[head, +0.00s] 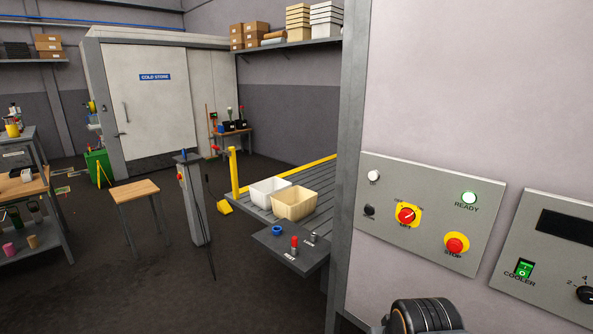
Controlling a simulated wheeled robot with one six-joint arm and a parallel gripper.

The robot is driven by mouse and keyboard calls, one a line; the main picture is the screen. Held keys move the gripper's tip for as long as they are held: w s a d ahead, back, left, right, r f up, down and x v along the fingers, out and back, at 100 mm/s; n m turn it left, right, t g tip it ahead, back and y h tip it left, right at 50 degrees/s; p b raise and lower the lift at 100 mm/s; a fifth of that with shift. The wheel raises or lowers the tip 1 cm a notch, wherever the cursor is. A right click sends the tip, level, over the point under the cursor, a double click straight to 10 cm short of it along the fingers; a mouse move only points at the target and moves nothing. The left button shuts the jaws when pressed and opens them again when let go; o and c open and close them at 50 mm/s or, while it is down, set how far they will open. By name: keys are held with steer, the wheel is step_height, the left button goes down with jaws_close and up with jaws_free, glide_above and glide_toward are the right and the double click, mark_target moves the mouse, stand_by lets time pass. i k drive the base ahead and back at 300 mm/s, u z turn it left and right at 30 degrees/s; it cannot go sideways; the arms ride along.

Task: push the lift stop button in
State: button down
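The lift stop button (455,244) is a red mushroom head on a yellow surround, above the word STOP. It is at the lower right of the grey control panel (420,251) on the pale wall. Whether it is pressed in or out cannot be told from here. Part of my arm shows at the bottom edge, below the panel. My gripper is not in view.
A white button (373,176) and a black button (369,210) are on the panel's left. A second panel (512,270) with a green COOLER switch (524,270) is at the right. A grey post (349,150) edges the wall. Left of it, a platform holds two bins.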

mark_target(453, 246)
steer(key=u, duration=2.75)
steer(key=k, duration=0.7)
steer(key=z, duration=1.65)
